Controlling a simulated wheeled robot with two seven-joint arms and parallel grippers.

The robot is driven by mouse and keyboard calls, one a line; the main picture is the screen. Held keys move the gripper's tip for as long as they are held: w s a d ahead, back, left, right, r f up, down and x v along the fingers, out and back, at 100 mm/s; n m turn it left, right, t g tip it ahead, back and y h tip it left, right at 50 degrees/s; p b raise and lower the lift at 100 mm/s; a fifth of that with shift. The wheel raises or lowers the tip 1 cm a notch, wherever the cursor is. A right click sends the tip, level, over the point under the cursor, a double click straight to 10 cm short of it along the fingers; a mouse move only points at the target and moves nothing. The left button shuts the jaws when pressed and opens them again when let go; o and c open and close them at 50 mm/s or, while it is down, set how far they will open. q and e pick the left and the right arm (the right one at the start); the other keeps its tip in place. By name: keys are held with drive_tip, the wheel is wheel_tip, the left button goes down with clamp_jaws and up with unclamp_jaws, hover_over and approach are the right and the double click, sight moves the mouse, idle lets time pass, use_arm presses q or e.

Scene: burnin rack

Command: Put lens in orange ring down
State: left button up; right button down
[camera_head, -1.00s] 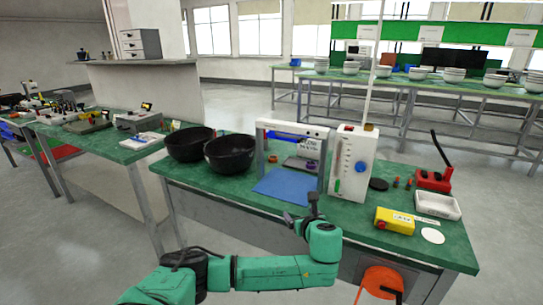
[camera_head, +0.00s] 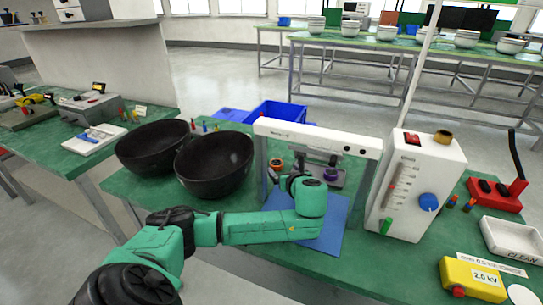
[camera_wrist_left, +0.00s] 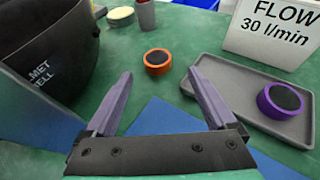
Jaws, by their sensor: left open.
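The lens in the orange ring (camera_head: 276,163) rests on the green bench just behind the left post of the white gantry. In the left wrist view the orange ring (camera_wrist_left: 157,62) lies flat, dark lens up, just beyond my fingertips and roughly centred between them. My left gripper (camera_wrist_left: 161,76) is open and empty, its purple-grey fingers apart. In the head view my own forearm partly hides it near the gantry. A purple ring (camera_head: 331,174) with a dark lens sits on a grey tray (camera_wrist_left: 285,122) to the right. My right gripper is not in view.
A blue mat (camera_head: 327,236) lies below the gantry (camera_head: 310,136). Two black bowls, one (camera_head: 214,165) nearer the gantry, stand left. A white flow meter (camera_head: 415,185) stands right. The left wrist view shows a "FLOW 30 l/min" sign (camera_wrist_left: 275,30) behind the tray.

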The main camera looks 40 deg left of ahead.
sight(277, 165)
use_arm(q)
drive_tip(key=shift+w+a+f, duration=0.15)
drive_tip(key=shift+w+a, duration=0.15)
drive_tip(key=shift+a, duration=0.35)
drive_tip(key=x, duration=0.5)
drive_tip(key=shift+a+f, duration=0.1)
drive_tip(key=shift+a, duration=0.05)
drive_tip(key=shift+s, duration=0.1)
drive_tip(key=c, duration=0.5)
clamp_jaws()
